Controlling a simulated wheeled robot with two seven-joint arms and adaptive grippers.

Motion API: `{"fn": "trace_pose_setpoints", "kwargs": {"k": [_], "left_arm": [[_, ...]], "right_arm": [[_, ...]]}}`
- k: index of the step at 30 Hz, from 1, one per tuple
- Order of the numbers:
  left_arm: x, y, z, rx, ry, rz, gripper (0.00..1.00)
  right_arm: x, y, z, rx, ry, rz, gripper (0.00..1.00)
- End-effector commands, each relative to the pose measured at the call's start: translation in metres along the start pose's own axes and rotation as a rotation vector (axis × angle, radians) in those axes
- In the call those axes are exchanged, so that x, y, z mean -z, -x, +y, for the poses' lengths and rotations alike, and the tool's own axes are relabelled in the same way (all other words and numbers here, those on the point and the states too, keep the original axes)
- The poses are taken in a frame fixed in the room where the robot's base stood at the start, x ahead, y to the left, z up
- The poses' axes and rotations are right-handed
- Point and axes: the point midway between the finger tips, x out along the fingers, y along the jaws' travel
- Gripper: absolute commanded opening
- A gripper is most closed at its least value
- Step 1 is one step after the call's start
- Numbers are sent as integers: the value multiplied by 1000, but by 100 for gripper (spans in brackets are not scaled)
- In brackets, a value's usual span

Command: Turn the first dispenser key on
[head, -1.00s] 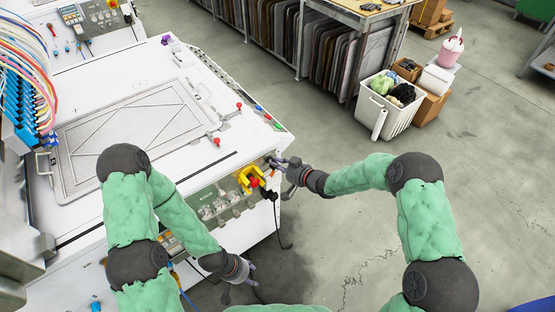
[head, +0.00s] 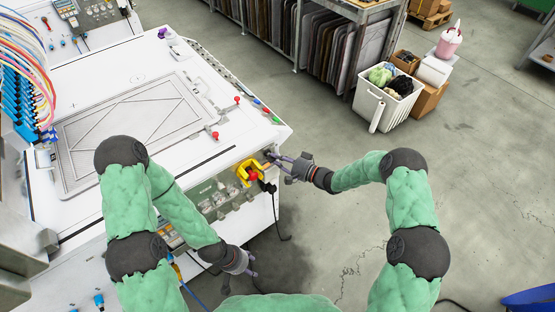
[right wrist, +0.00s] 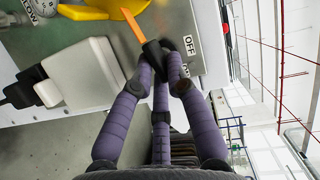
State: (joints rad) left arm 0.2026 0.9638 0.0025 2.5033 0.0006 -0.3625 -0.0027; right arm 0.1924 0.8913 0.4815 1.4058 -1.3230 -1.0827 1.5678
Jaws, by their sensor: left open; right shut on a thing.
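A black key or switch handle (right wrist: 154,52) with an orange strip (right wrist: 131,32) shows in the right wrist view, on a grey panel beside a white OFF label (right wrist: 190,46). My right gripper (right wrist: 162,70) has its purple fingers closed around this black piece; the fingertips partly hide it and a second label. In the head view my right gripper (head: 272,157) reaches the right end of the machine's front panel (head: 222,200), and the key is too small to make out. My left gripper (head: 250,266) is open and empty, low in front of the machine.
A yellow guard with a red button (head: 251,174) sits just left of my right gripper. A pale grey box (right wrist: 85,72) with a black plug is close to the fingers. A white bin (head: 388,97) stands on the floor farther right.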

Motion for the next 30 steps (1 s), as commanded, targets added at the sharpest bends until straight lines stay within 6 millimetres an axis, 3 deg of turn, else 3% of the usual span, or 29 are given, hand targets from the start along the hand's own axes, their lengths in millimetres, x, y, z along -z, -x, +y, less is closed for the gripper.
{"fn": "trace_pose_setpoints", "kwargs": {"k": [12, 29, 30], "left_arm": [[0, -9, -3, 0, 0, 0, 52], [0, -10, -4, 0, 0, 0, 52], [0, -10, -4, 0, 0, 0, 52]], "right_arm": [[-1, 0, 4, 70, -177, 2, 0], [-1, 0, 4, 80, -202, 3, 0], [-1, 0, 4, 80, -202, 3, 24]]}}
